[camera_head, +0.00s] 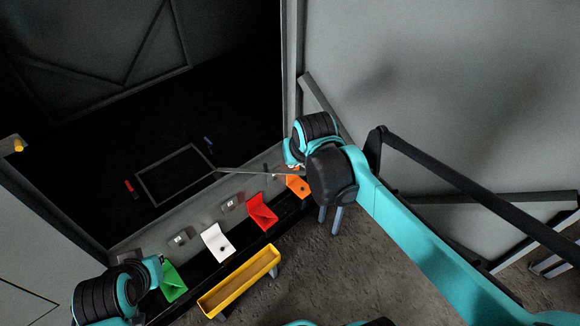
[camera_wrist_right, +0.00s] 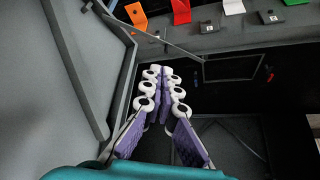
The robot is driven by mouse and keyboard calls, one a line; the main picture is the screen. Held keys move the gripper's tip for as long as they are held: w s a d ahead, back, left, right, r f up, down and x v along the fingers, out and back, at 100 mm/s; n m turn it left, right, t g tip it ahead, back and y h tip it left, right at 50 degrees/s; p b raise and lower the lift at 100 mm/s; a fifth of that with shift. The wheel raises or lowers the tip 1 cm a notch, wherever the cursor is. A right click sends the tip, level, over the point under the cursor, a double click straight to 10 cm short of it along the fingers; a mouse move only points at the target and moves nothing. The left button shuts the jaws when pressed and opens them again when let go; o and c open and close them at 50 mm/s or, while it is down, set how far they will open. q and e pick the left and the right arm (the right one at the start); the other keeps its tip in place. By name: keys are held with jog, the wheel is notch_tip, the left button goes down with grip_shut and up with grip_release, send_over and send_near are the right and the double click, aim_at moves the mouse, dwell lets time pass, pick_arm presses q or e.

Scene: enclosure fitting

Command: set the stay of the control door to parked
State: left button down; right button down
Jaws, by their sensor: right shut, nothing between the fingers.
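A large grey door panel (camera_head: 450,90) stands open at the right in the head view; it also shows at the left of the right wrist view (camera_wrist_right: 55,100). A thin grey stay rod (camera_head: 245,172) runs across the opening's right end, and its right end is partly hidden by my right arm. In the right wrist view the stay (camera_wrist_right: 160,40) slants beyond the fingers, apart from them. My right gripper (camera_wrist_right: 163,72) is shut and empty, its purple fingers together; the head view hides its tips. My left gripper (camera_head: 152,274) is at lower left, its fingers not clear.
Green (camera_head: 172,282), white (camera_head: 217,243), red (camera_head: 262,211) and orange (camera_head: 298,185) bent plates line the sill. A yellow tray (camera_head: 240,284) stands in front. Small grey blocks (camera_head: 180,239) sit on the sill. The dark interior holds a rectangular frame (camera_head: 148,192).

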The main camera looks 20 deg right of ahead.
jog(key=w+d+f+m+g, duration=0.1)
jog(key=w+d+f, duration=0.2)
jog(key=w+f, duration=0.7)
jog(key=w+d+f+m+g, duration=0.1)
jog(key=w+d+f, duration=0.35)
jog(key=w, duration=0.85)
jog(key=w+d+f+m, duration=0.1)
jog(key=w+f, duration=0.4)
jog(key=f, duration=0.6)
jog(key=shift+d+g+h+b, duration=0.3)
jog(key=shift+d+h+b, duration=0.1)
jog(key=shift+b, duration=0.05)
jog(key=shift+s, duration=0.1)
jog(key=b+x, duration=0.4)
jog(key=x, duration=0.6)
jog(key=s, duration=0.1)
jog(key=s+a, duration=0.1)
jog(key=s, duration=0.1)
jog(key=shift+s+a+b, duration=0.25)
jog(key=shift+b, duration=0.05)
jog(key=shift+r, duration=0.1)
